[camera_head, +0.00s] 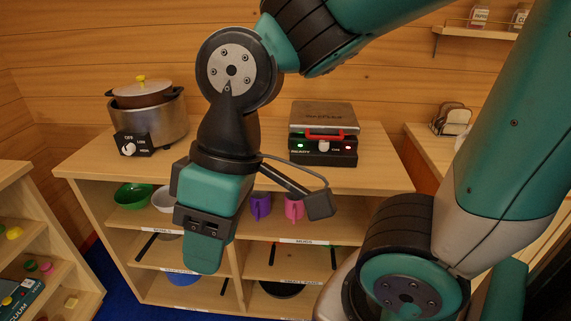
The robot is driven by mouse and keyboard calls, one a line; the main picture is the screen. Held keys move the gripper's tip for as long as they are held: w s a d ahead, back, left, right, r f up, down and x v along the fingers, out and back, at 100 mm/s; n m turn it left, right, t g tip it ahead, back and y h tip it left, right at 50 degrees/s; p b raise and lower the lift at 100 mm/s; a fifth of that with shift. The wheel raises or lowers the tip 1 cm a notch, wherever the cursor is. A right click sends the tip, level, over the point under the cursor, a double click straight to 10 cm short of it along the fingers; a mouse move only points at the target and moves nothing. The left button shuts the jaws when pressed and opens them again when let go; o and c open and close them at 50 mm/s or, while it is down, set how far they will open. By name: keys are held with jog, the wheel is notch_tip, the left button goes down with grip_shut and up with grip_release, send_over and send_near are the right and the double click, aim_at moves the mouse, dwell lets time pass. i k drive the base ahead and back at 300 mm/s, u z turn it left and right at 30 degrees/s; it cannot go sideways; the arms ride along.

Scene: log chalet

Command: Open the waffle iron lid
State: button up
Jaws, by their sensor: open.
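The waffle iron (324,133) stands on the wooden counter, right of centre. Its grey lid (322,115) is down, with a red handle (324,134) at the front edge. Its black front has a knob and small lit lamps, green at left and red at right. My gripper (203,250) hangs in front of the counter, left of the waffle iron and nearer to me, pointing down. It is open, apart from the waffle iron, and I see nothing held in it. Its fingertips are partly hidden by its own housing.
A slow cooker (148,122) with a yellow-knobbed lid stands at the counter's left. Shelves below hold a green bowl (133,195), a purple mug (260,206) and a pink mug (294,208). The counter (225,150) between cooker and waffle iron looks clear.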

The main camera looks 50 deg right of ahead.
aim_at(337, 119)
jog(key=z, duration=0.95)
jog(key=k, duration=0.3)
jog(key=z, duration=0.3)
jog(key=i, duration=0.35)
